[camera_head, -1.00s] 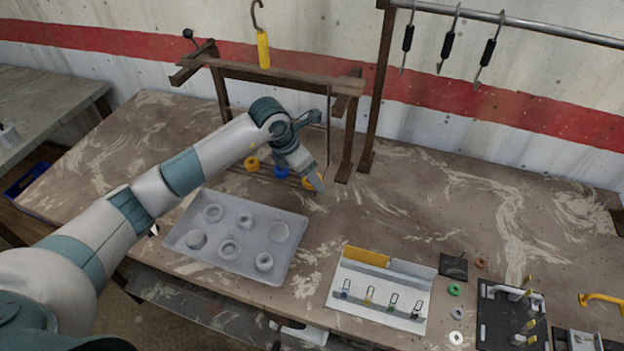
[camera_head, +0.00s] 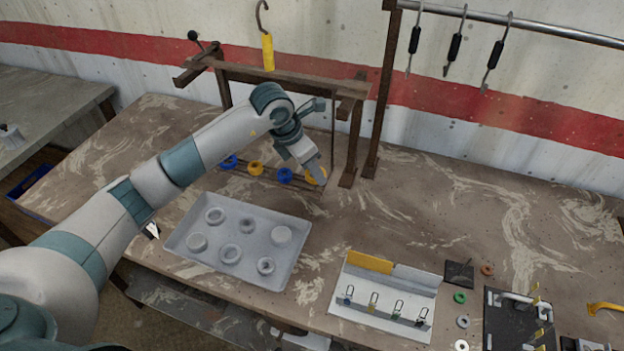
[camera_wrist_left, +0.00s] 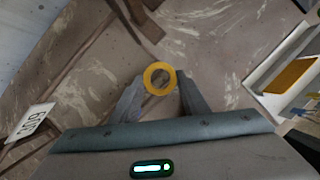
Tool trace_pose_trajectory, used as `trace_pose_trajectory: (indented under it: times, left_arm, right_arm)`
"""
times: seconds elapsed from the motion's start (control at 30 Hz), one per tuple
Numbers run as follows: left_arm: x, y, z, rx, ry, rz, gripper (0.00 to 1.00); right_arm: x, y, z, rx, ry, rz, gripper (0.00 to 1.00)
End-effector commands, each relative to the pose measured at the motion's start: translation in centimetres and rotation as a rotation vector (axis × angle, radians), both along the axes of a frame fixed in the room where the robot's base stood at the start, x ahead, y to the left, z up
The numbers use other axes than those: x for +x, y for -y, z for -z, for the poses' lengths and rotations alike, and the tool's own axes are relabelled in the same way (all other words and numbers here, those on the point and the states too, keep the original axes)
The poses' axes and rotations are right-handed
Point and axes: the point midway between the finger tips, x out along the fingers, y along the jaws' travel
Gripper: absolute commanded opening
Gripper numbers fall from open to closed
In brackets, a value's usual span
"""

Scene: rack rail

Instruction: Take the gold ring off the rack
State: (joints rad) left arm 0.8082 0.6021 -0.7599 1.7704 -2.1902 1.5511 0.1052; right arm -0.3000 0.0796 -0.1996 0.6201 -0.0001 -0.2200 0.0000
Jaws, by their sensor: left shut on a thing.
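A gold ring (camera_wrist_left: 148,78) sits between the fingertips of my left gripper (camera_wrist_left: 158,84) in the left wrist view. In the head view, this ring (camera_head: 311,181) is at the right end of the low wooden rack rails (camera_head: 268,181), partly hidden by my left gripper (camera_head: 318,177). The left gripper is shut on it. Whether the ring is fully clear of the rack cannot be told. A blue ring (camera_head: 285,175), another gold ring (camera_head: 255,168) and a second blue ring (camera_head: 229,161) stand in the rack to the left. My right gripper is not in view.
A wooden frame with a top beam (camera_head: 290,80) and right post (camera_head: 352,150) stands close around my left arm. A grey tray (camera_head: 180,245) with several round parts lies in front. A white hook fixture (camera_head: 380,322) stands front right. The table right of the frame is clear.

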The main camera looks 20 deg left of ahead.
Motion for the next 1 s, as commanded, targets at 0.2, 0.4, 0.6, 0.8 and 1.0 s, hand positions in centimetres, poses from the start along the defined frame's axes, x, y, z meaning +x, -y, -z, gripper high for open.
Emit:
trace_pose_trajectory:
  times: [0.2,0.4,0.6,0.8,1.0]
  left_arm:
    - [0.1,0.0,-3.5,0.0,0.006,0.002,0.19]
    - [0.0,0.1,-5.8,-0.001,0.002,0.002,0.19]
    - [0.0,0.0,-6.5,0.001,0.0,0.002,0.19]
    - [0.0,0.0,-6.5,0.0,0.0,0.001,0.19]
    - [0.0,0.0,-6.4,0.0,0.0,0.001,0.19]
  right_arm:
    - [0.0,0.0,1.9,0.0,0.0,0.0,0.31]
    - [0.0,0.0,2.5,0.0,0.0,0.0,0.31]
    - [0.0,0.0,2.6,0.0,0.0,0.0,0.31]
    - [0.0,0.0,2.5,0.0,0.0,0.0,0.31]
    - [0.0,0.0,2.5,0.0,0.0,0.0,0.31]
